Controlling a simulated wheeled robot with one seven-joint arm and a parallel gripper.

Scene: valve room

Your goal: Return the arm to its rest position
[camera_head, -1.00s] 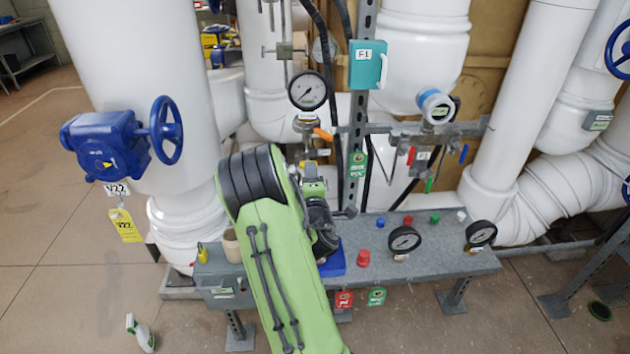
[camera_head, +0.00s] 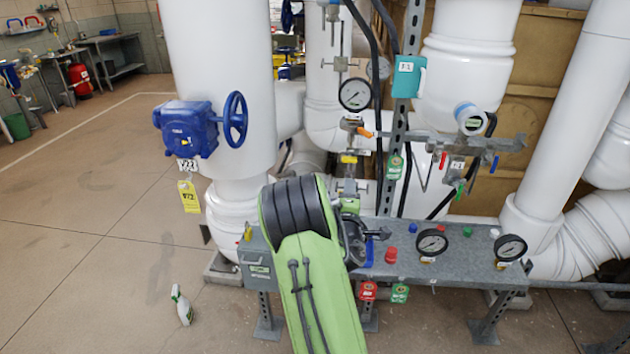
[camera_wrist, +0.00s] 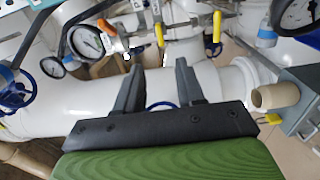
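My green arm (camera_head: 315,285) reaches from the bottom of the head view up to the front of the grey bench, and it hides part of the bench top. In the wrist view my gripper (camera_wrist: 160,72) has its two dark fingers apart, with nothing between them. White pipes and a pressure gauge (camera_wrist: 86,41) lie beyond the fingertips. In the head view the arm mostly hides my gripper.
The grey bench (camera_head: 462,277) carries gauges (camera_head: 432,242) and a red button (camera_head: 391,255). Open floor lies at the left.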

